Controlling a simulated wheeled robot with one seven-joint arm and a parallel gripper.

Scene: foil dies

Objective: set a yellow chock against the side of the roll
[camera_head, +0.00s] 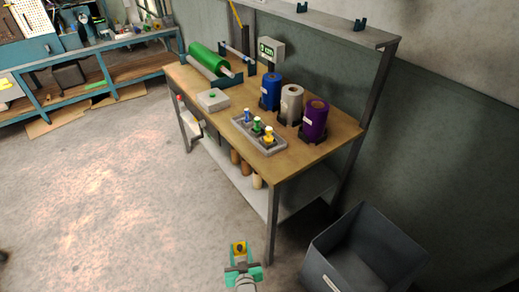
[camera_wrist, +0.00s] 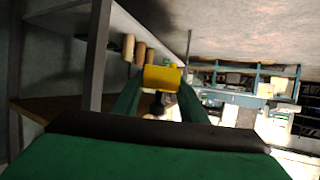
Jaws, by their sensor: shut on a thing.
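My gripper (camera_head: 241,262) is low in front of the bench, over the floor. It is shut on a yellow chock (camera_head: 239,247). In the wrist view the yellow chock (camera_wrist: 162,74) sits between the green fingers. A green roll (camera_head: 207,57) lies on a dark stand at the bench's far left end. A blue roll (camera_head: 270,91), a grey roll (camera_head: 290,104) and a purple roll (camera_head: 313,121) stand upright on dark bases along the back. I cannot tell which roll is meant. The chock is apart from all of them.
The wooden bench (camera_head: 295,161) holds a grey tray (camera_head: 246,130) with blue, green and yellow-topped pieces, a white box (camera_head: 212,100) and a display (camera_head: 271,52). Brown cylinders are beneath. A dark bin (camera_head: 365,262) stands at lower right. The floor at left is clear.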

